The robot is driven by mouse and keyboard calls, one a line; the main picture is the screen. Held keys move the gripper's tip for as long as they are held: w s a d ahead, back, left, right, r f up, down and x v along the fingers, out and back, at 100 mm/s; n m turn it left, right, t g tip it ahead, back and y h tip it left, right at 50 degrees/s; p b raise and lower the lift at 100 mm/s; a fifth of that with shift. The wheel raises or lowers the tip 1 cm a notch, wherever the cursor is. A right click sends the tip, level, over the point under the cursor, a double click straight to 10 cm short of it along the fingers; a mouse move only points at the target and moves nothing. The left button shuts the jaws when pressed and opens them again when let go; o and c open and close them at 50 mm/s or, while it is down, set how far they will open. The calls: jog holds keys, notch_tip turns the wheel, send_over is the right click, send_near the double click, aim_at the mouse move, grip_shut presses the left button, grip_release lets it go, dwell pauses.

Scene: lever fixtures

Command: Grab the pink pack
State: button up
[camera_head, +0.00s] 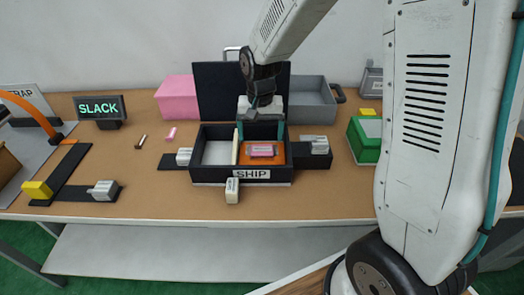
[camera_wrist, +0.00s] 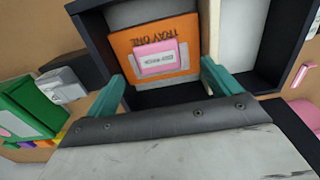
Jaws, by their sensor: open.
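The pink pack (camera_head: 262,151) lies flat on an orange card (camera_head: 245,155) in the right compartment of the black SHIP box (camera_head: 220,178). In the wrist view the pink pack (camera_wrist: 158,58) carries a pale label, and the orange card (camera_wrist: 122,45) reads "TRAY ONE". My gripper (camera_head: 262,131) is above that compartment, pointing down. In the wrist view its teal fingers (camera_wrist: 165,82) are wide apart, one on either side of the pack, with nothing between them. I cannot tell how far the fingertips are above the card.
The box's black lid (camera_head: 215,95) stands open behind. A divider (camera_head: 236,147) separates the empty left compartment. Grey-handled latches flank the box (camera_head: 184,157). A pink bin (camera_head: 176,98), a grey bin (camera_head: 312,98) and a green box (camera_head: 364,140) stand around it. A small pink piece (camera_head: 171,133) lies left.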

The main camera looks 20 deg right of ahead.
aim_at(262, 149)
jog(key=f, duration=0.5)
jog(key=shift+d+f, duration=0.2)
jog(key=shift+c, duration=0.3)
jog(key=c, duration=1)
